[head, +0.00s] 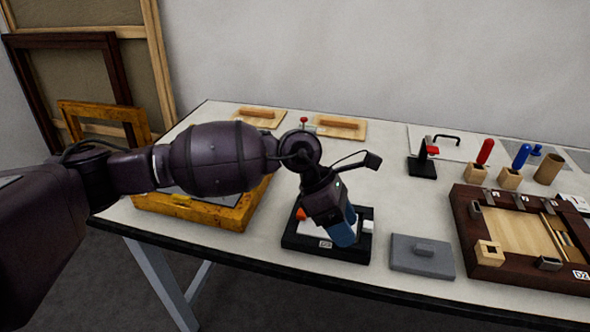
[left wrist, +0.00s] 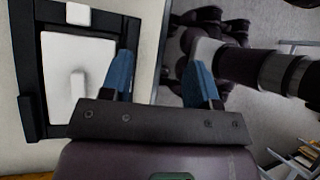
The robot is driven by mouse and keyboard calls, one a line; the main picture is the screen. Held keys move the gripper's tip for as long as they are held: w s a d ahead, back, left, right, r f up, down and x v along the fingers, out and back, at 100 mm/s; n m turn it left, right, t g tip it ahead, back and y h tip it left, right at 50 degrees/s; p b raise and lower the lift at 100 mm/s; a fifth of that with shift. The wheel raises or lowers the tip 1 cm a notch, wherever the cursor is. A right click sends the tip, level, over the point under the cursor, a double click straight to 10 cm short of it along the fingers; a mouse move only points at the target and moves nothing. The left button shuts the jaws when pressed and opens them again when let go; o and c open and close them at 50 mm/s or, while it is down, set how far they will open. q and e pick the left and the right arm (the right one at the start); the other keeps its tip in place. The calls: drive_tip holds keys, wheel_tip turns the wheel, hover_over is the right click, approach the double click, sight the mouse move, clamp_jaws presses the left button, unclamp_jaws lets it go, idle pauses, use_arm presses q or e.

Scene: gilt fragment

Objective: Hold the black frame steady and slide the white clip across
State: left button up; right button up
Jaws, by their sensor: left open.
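The black frame (head: 353,254) lies flat near the table's front edge, with a white panel inside it. In the left wrist view the frame (left wrist: 28,80) fills the left side, its panel carrying a raised white handle. The white clip (head: 368,227) sits on the frame's right side, and it also shows at the top of the left wrist view (left wrist: 77,14). My left gripper (head: 345,237), with blue fingers, is open over the frame's front part and hides some of it. In the wrist view its fingers (left wrist: 161,78) have nothing between them; contact with the frame cannot be told.
A grey lidded block (head: 421,264) stands right of the frame. A dark wooden tray (head: 470,240) is farther right. A yellow wooden frame (head: 225,217) lies to the left, partly under my arm. A black stand with a red part (head: 422,167) stands behind.

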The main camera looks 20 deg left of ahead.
sight(295, 216)
use_arm(q)
drive_tip(key=w+a+r+m+t+y, duration=0.15)
drive_tip(key=w+a+r+y, duration=0.25)
drive_tip(key=w+a+y, duration=0.6)
drive_tip(key=f+h, duration=0.1)
drive_tip(key=f, duration=0.2)
drive_tip(key=s+a+f+h, duration=0.1)
drive_tip(key=f, duration=0.3)
drive_tip(key=s+f+t+b, duration=0.1)
drive_tip(key=f, duration=0.2)
drive_tip(key=shift+a+f+n+h, duration=0.2)
drive_tip(key=shift+n+h, duration=0.05)
drive_tip(key=shift+h, duration=0.15)
clamp_jaws()
drive_tip(key=shift+c, duration=0.4)
unclamp_jaws()
drive_tip(key=shift+c, duration=0.4)
drive_tip(key=c, duration=0.7)
drive_tip(key=shift+o, duration=0.2)
